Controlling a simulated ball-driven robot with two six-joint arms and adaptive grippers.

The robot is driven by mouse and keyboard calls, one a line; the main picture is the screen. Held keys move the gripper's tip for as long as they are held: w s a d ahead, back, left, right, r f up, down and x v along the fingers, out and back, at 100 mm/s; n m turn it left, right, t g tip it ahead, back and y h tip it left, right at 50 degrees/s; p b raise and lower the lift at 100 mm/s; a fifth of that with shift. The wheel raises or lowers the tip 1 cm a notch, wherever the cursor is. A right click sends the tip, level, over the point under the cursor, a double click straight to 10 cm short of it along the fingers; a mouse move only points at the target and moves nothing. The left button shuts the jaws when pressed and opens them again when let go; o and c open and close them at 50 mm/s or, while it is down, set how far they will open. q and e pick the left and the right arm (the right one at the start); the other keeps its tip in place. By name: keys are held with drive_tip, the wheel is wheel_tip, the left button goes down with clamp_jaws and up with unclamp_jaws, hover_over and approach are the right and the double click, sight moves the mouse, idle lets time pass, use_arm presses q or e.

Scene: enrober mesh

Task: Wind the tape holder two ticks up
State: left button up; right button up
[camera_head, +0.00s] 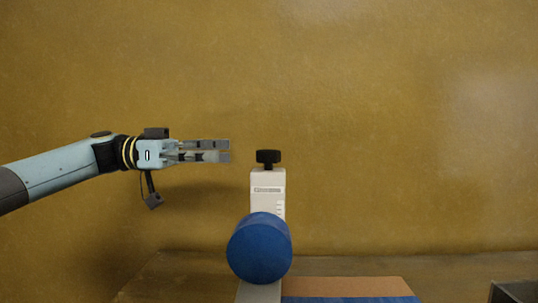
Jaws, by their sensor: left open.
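The tape holder is a pale upright post (268,180) with a black knob (268,157) on top and a small scale window on its front. Tick marks run down its right side. A round blue part (259,249) sits low in front of the post and hides its lower end. My left gripper (230,151) comes in from the left at about the height of the knob. It is open and empty, and a gap shows in the picture between its fingertips and the knob. My right gripper is not in view.
The post stands at a wooden table (190,275) before a mustard wall. A flat board (350,286), brown with a blue front, lies right of the blue part. A dark box corner (513,292) shows at the bottom right. The space above the knob is clear.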

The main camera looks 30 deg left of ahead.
sight(269, 154)
use_arm(q)
drive_tip(key=p+x, duration=0.2)
drive_tip(key=x, duration=0.7)
drive_tip(key=shift+r+p, duration=0.1)
drive_tip(key=shift+p, duration=0.2)
drive_tip(key=shift+w+d, duration=0.25)
drive_tip(key=shift+d, duration=0.3)
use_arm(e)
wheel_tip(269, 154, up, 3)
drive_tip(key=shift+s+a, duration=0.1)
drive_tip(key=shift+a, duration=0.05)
use_arm(q)
drive_tip(key=c, duration=1.2)
drive_tip(key=shift+t, duration=0.3)
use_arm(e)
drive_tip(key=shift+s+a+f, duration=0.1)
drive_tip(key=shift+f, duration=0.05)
